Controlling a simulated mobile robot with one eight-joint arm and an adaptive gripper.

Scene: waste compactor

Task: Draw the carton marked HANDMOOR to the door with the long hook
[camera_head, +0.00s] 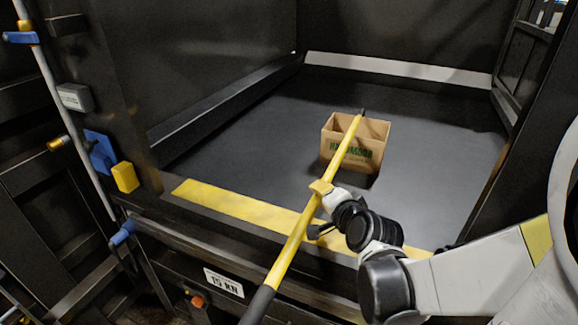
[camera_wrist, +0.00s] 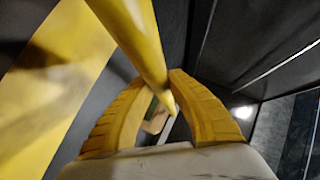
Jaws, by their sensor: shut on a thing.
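The carton (camera_head: 371,151) is a brown, open-topped box with green lettering that reads as HANDMOOR, partly covered by the pole. It stands upright on the dark compactor floor, well inside the sill. The long hook (camera_head: 291,243) is a yellow pole with a black handle end at the lower left. Its dark tip overlaps the carton's open top; I cannot tell whether it touches the carton. My gripper (camera_head: 320,188) is shut on the pole above the sill. In the wrist view both yellow fingers flank the pole (camera_wrist: 141,40), with a small brown patch between them.
A yellow strip (camera_head: 236,206) marks the sill at the door. Dark side walls and a pale band (camera_head: 398,67) at the back bound the chamber. A blue latch (camera_head: 100,150) and yellow block (camera_head: 125,177) are on the left frame. The floor around the carton is clear.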

